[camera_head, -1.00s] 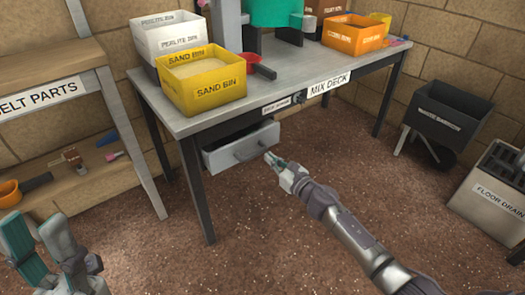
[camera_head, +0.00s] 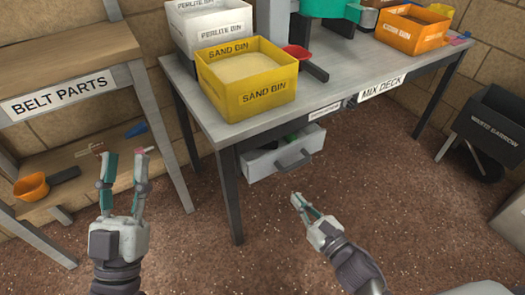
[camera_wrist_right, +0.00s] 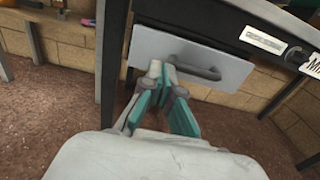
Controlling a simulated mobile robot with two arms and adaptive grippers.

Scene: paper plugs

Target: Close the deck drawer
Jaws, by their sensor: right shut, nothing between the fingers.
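The deck drawer (camera_head: 262,168) hangs under the mix deck (camera_head: 335,85) and is pulled partly out. Its grey front has a dark bar handle, and something green shows inside. In the right wrist view the drawer front (camera_wrist_right: 165,47) is straight ahead. My right gripper (camera_head: 299,200) is shut and empty, in front of and below the drawer in the head view. In the wrist view its fingertips (camera_wrist_right: 161,70) overlap the front near the handle's left end; I cannot tell whether they touch. My left gripper (camera_head: 124,160) is open and empty, left of the deck.
A yellow sand bin (camera_head: 268,92) stands on the deck's near left corner, with a white perlite bin (camera_head: 215,28) behind it. A belt parts shelf (camera_head: 65,85) is at the left. A waste barrow (camera_head: 490,130) is at the right. The floor before the drawer is clear.

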